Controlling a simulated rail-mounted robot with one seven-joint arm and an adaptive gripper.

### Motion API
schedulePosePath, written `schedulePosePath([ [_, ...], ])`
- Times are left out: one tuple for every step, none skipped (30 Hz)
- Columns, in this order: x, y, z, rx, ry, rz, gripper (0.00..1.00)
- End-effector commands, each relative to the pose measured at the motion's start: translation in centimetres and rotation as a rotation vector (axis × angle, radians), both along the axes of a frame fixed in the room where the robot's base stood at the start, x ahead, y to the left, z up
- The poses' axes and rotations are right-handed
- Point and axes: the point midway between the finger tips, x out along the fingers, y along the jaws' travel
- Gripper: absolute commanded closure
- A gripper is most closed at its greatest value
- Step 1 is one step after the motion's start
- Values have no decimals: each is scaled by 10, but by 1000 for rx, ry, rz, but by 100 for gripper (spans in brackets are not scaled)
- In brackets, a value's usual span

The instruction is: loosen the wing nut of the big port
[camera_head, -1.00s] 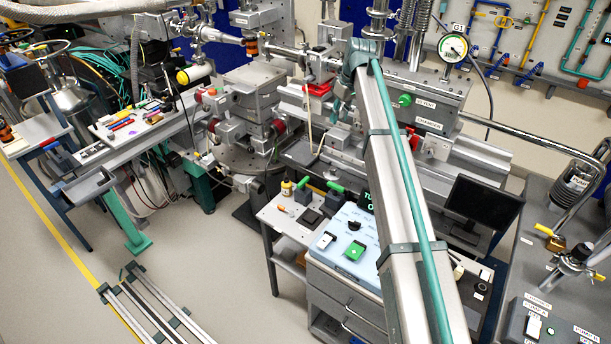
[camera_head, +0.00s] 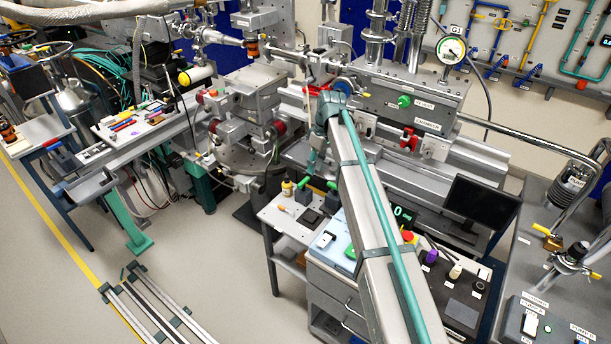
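The grey metal chamber (camera_head: 450,97) stands at the back, right of centre. Its front carries a round green knob (camera_head: 404,101) beside a small label too blurred to read surely, and a red lever (camera_head: 409,138) below. A blue round part (camera_head: 345,87) shows at its left end, just above my arm's elbow; I cannot tell whether it is the big port. No wing nut can be made out at this size. My arm reaches up from the bottom edge to an elbow in front of the chamber, then bends downward. My gripper cannot be made out.
A control console (camera_head: 455,290) with knobs and buttons stands below the chamber, partly behind my arm. A dark monitor (camera_head: 482,203) is to its right. A pressure gauge (camera_head: 452,47) stands above the chamber. A cluttered side bench (camera_head: 135,150) is at left. The floor at lower left holds rails (camera_head: 150,305).

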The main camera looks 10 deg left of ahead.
Motion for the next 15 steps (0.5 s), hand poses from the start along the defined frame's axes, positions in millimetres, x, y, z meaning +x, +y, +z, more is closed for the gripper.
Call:
schedulePosePath([
  [-6,-1,-6,-1,9,9,71],
  [-8,-1,-8,-1,13,14,71],
  [-10,-1,-11,0,18,20,71],
  [-12,-2,-13,-1,22,23,71],
  [-14,-2,-15,-1,24,27,71],
  [-15,-2,-17,0,28,31,71],
  [-17,-2,-19,0,30,33,71],
  [-18,-2,-20,0,32,36,71],
  [-19,-2,-21,0,34,38,71],
  [-19,-2,-22,0,35,40,71],
  [-20,-2,-23,0,36,41,71],
  [-20,-2,-23,0,36,43,71],
  [-20,-2,-23,0,37,43,71],
  [-20,-2,-24,0,37,44,71],
  [-20,-2,-24,0,37,44,71],
])
